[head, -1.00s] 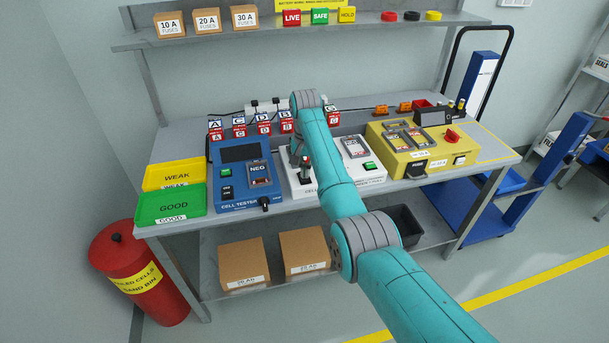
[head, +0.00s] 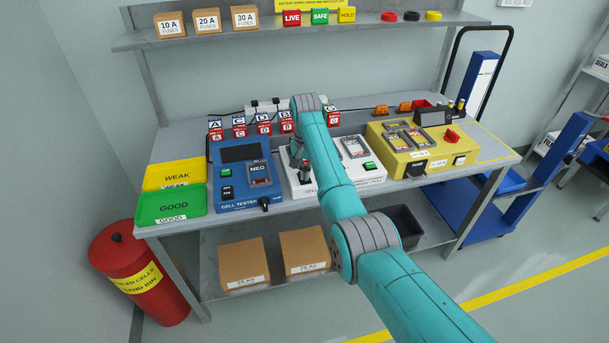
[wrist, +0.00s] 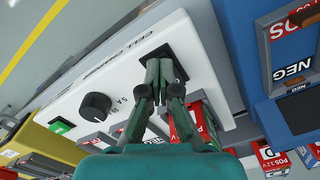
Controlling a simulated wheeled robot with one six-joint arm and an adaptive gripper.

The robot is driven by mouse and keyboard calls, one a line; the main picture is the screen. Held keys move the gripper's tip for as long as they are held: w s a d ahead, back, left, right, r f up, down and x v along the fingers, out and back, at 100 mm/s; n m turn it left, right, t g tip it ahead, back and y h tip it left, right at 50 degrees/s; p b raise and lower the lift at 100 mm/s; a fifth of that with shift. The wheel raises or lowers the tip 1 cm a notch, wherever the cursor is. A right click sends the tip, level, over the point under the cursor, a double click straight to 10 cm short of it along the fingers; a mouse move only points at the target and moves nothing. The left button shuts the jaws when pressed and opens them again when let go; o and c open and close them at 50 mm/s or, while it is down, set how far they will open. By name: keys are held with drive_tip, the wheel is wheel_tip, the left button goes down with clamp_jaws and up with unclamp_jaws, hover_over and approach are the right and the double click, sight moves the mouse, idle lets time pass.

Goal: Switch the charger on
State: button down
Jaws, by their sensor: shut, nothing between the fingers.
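The white cell charger (head: 373,180) stands on the bench between the blue tester and the yellow unit; my arm hides part of it. In the wrist view its front face (wrist: 125,62) carries a black knob (wrist: 96,106), a green switch (wrist: 60,127) and a black square fitting (wrist: 152,72). The green switch also shows in the head view (head: 369,166). My gripper (wrist: 163,68) is shut and empty, with its fingertips over the black fitting. The fingers hide most of that fitting, so I cannot tell its position or whether they touch it.
The blue cell tester (head: 228,190) is close on the left, and the yellow unit (head: 438,157) is on the right. Labelled red cells (head: 239,130) stand behind. The green GOOD tray (head: 172,206) and yellow WEAK tray (head: 176,174) are at the left end.

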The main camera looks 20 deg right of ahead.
drive_tip(key=shift+f, duration=0.1)
drive_tip(key=shift+r, duration=3.5)
drive_tip(key=shift+s, duration=0.15)
